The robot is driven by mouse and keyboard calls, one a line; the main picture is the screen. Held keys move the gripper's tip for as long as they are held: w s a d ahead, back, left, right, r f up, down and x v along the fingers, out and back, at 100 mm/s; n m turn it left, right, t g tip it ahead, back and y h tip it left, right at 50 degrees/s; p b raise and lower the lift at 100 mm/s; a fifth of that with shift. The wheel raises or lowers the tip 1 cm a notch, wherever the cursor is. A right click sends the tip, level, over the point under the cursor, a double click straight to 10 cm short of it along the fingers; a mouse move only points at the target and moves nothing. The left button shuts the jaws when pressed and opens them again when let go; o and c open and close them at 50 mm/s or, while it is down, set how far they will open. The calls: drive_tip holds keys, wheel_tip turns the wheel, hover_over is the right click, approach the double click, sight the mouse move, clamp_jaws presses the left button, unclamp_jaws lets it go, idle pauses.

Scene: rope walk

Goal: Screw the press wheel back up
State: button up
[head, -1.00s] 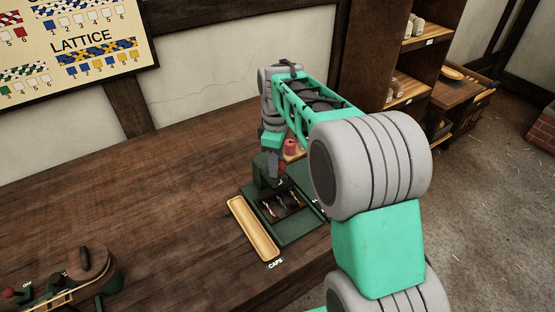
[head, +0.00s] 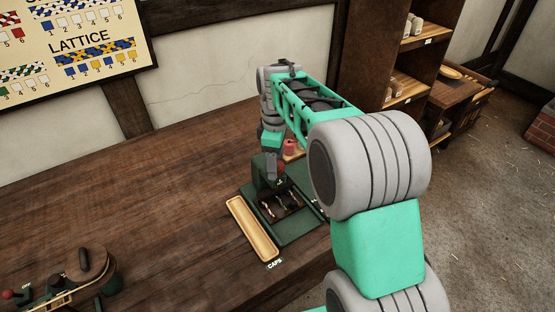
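The dark green press (head: 262,176) stands at the back left of a dark green base (head: 297,228) on the bench, in the middle of the head view. My gripper (head: 272,174) points down at the top of the press. A small red part (head: 281,168) shows just right of my fingers and may belong to the press wheel. The wheel itself is mostly hidden by my gripper. The fingers are too small and edge-on to tell whether they are open or closed on it.
A dark tray (head: 281,203) with several small pale pieces lies on the base. A long wooden tray (head: 251,229) marked CAPS lies to its left. A red pot-like object (head: 289,146) stands behind. A round-lidded device (head: 88,270) is at front left. The bench's left middle is clear.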

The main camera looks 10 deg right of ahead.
drive_tip(key=shift+r, duration=0.1)
wheel_tip(320, 180, up, 8)
drive_tip(key=shift+f, duration=0.2)
idle(0.3)
